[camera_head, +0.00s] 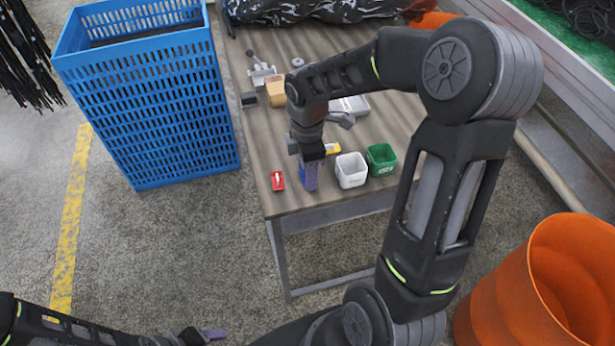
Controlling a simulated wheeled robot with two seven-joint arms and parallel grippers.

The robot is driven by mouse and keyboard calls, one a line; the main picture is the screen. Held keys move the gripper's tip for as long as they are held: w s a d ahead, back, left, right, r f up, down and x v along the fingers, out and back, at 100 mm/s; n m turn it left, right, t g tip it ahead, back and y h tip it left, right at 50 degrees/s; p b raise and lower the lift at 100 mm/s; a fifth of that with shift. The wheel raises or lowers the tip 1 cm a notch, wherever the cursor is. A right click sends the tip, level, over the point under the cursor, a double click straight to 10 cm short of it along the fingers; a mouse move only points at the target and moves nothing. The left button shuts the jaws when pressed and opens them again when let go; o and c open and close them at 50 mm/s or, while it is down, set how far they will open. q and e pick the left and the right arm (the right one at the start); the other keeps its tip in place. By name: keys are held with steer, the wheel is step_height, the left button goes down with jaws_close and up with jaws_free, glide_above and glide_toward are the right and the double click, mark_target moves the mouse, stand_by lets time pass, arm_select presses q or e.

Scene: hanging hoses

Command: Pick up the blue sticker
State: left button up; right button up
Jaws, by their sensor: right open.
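My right gripper (310,178) points down at the near edge of the table (350,208), between a small red item and a white bin. Its purple-blue fingertips are close to the table top; they are open, though the gap is hard to see from here. I cannot make out a separate blue sticker; it may be hidden behind or under the gripper, or blend with its fingertips. My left gripper (208,335) is low at the bottom edge, away from the table, and its jaw state is unclear.
A red item (277,181) lies left of the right gripper. A yellow item (333,148), a white bin (351,171) and a green bin (381,161) stand close to its right. A tall blue crate (160,110) stands left of the table. An orange barrel (545,285) is at lower right.

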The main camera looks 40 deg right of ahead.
jaws_close()
stand_by(0.5)
